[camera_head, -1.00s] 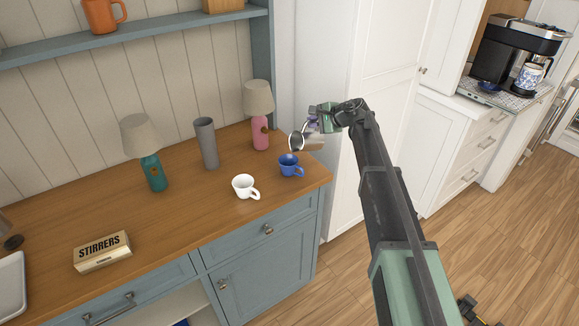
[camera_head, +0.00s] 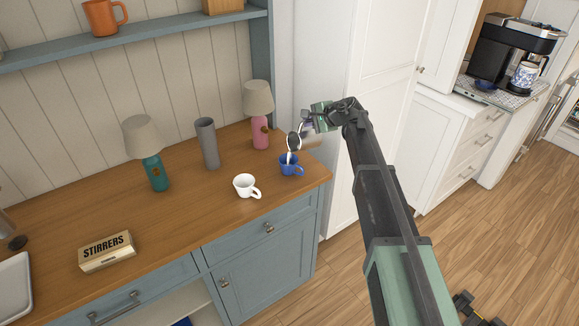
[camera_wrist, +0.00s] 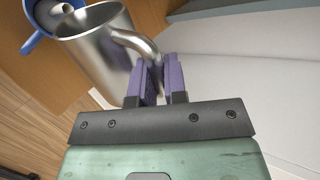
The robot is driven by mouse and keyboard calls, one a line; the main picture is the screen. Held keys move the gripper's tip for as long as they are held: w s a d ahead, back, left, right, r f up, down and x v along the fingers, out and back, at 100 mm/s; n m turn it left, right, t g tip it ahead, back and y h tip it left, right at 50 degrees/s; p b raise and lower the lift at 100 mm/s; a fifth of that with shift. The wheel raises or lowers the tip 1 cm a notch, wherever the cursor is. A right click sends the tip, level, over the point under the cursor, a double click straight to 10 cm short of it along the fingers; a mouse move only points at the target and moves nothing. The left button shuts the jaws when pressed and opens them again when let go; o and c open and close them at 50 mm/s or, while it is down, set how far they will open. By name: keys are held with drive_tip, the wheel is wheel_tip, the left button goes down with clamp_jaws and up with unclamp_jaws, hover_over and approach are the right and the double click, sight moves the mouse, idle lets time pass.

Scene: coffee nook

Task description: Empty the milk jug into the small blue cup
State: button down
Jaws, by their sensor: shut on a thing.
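The milk jug is a shiny metal pitcher (camera_wrist: 97,60), seen large in the wrist view. My gripper (camera_wrist: 160,80) is shut on its handle with purple fingers. In the head view the jug (camera_head: 294,140) is tipped steeply above the small blue cup (camera_head: 291,165), its mouth toward the cup. A white stream of milk runs from the jug down into the cup. The blue cup stands upright near the right end of the wooden counter. In the wrist view part of the blue cup (camera_wrist: 38,38) shows at the upper left with white milk inside. My gripper (camera_head: 308,127) is partly hidden in the head view.
A white cup (camera_head: 245,186) stands just left of the blue cup. A pink lamp (camera_head: 260,134), a grey vase (camera_head: 207,145) and a teal lamp (camera_head: 156,172) stand behind. A stirrers box (camera_head: 106,251) is at the front left. A white cabinet (camera_head: 335,150) stands close right of the counter.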

drive_tip(key=shift+s+a+r, duration=0.1)
drive_tip(key=shift+s+a, duration=0.05)
drive_tip(key=shift+a, duration=0.05)
drive_tip(key=shift+w+d, duration=0.5)
drive_tip(key=shift+w, duration=0.05)
